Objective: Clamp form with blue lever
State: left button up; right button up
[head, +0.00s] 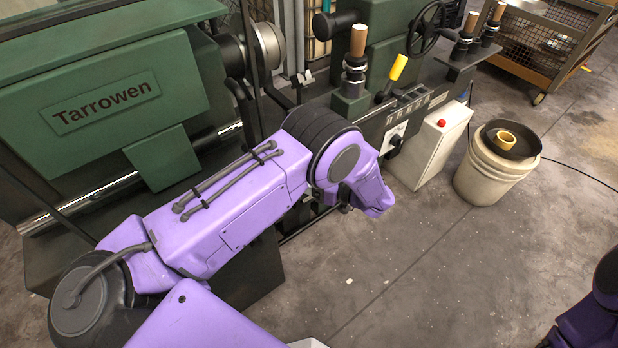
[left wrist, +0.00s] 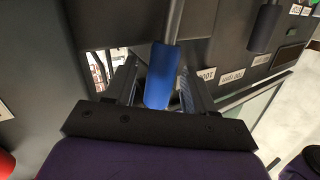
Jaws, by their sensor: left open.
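In the left wrist view, the blue lever (left wrist: 160,77) has a blue grip on a grey rod and hangs between the two fingers of my left gripper (left wrist: 157,66). The fingers are open, one on each side of the grip, and contact is not clear. In the head view, my left arm's purple wrist hides the blue lever and the left gripper. A round metal piece (head: 268,47) sits at the green lathe's spindle; I cannot tell whether it is the form. My right gripper is out of view.
The green lathe (head: 130,100) fills the back left. A yellow lever (head: 398,67) and a black handwheel (head: 424,30) stand on its right part. A white box with a red button (head: 442,123) stands beside it. A bucket (head: 492,172) and wire cart (head: 537,42) stand right. The front floor is clear.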

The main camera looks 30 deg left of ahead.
pick_arm(q)
jog(key=w+d+r+b, duration=0.1)
jog(key=d+b, duration=0.1)
jog(key=d, duration=0.8)
jog(key=shift+d, duration=0.15)
